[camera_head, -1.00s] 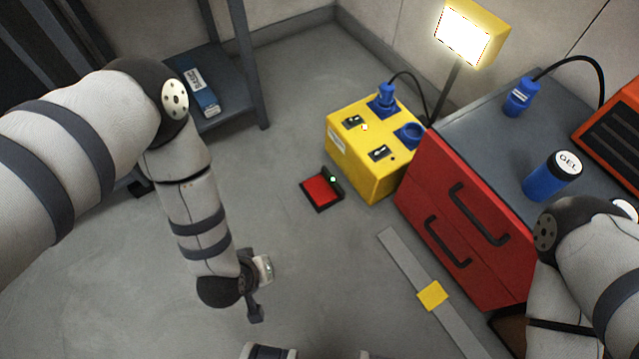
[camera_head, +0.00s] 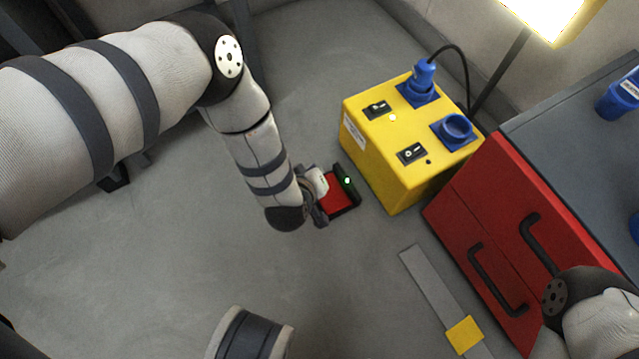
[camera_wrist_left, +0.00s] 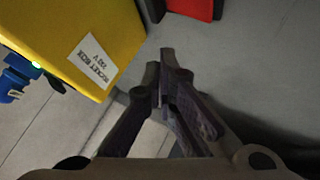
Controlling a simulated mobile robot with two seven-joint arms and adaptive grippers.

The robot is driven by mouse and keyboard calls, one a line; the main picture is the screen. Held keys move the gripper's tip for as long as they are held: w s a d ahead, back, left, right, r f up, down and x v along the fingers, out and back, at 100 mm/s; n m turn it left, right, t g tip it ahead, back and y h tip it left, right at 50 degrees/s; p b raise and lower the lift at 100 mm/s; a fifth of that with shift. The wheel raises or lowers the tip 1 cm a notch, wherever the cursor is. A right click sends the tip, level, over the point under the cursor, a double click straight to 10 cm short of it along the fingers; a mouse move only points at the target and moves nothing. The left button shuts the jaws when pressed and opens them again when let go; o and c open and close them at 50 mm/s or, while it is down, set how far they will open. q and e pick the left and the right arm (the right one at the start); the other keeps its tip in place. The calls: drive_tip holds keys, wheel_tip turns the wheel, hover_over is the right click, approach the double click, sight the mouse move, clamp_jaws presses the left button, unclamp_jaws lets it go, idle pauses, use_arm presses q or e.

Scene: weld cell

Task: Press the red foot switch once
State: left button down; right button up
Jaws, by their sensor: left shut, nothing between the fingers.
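The red foot switch (camera_head: 338,199) lies on the grey floor in front of the yellow socket box, its red pedal in a dark frame with a small green light lit. It also shows at the top edge of the left wrist view (camera_wrist_left: 190,8), partly cut off. My left gripper (camera_head: 321,216) is at the near left side of the switch and covers part of its left edge in the head view. Its fingers (camera_wrist_left: 163,68) are shut and empty, apart from the red pedal in the wrist view. Height above the floor is hard to tell. My right gripper is out of view.
The yellow socket box (camera_head: 385,150) with blue sockets stands just behind the switch. A red drawer cabinet (camera_head: 500,225) is on the right. A grey strip with a yellow patch (camera_head: 464,334) lies on the floor.

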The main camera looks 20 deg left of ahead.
use_arm(q)
drive_tip(key=shift+f, duration=0.1)
drive_tip(key=b, duration=0.7)
hover_over(330, 193)
drive_tip(key=s+a, duration=0.3)
wheel_tip(330, 193, down, 8)
drive_tip(key=shift+f, duration=0.35)
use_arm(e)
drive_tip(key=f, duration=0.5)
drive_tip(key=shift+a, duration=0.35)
use_arm(q)
drive_tip(key=shift+f, duration=0.4)
